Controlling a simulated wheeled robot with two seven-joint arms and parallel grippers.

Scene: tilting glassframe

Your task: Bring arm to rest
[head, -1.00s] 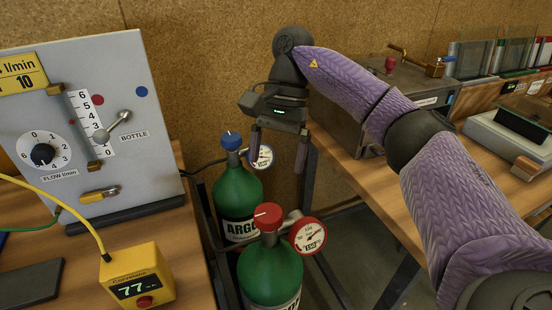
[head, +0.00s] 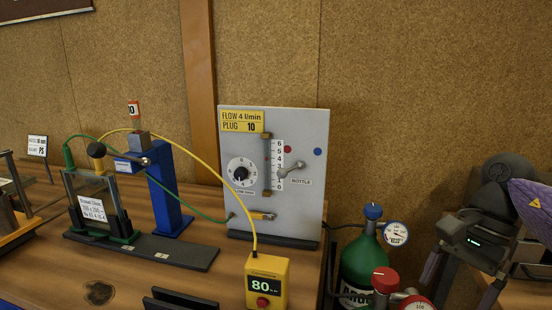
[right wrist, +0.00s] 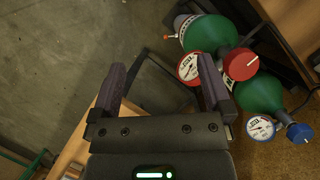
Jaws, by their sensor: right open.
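My right gripper (head: 460,278) is at the right edge of the head view, with its purple-sleeved arm cut off by the frame. In the right wrist view its two fingers (right wrist: 168,85) are wide apart with nothing between them. It hangs beside two green argon bottles, one with a blue knob (head: 373,211) and one with a red knob (head: 385,279). In the right wrist view the bottles (right wrist: 212,33) lie to the right of the fingers, and the right finger appears close to a gauge (right wrist: 190,67). I cannot tell whether they touch. My left gripper is not in view.
A grey flow panel (head: 312,150) stands on the wooden bench, with a yellow meter (head: 280,268) reading 80 before it. A blue stand (head: 165,195) and a glass frame (head: 85,195) on a dark base are further left. Bare floor (right wrist: 60,60) shows below the gripper.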

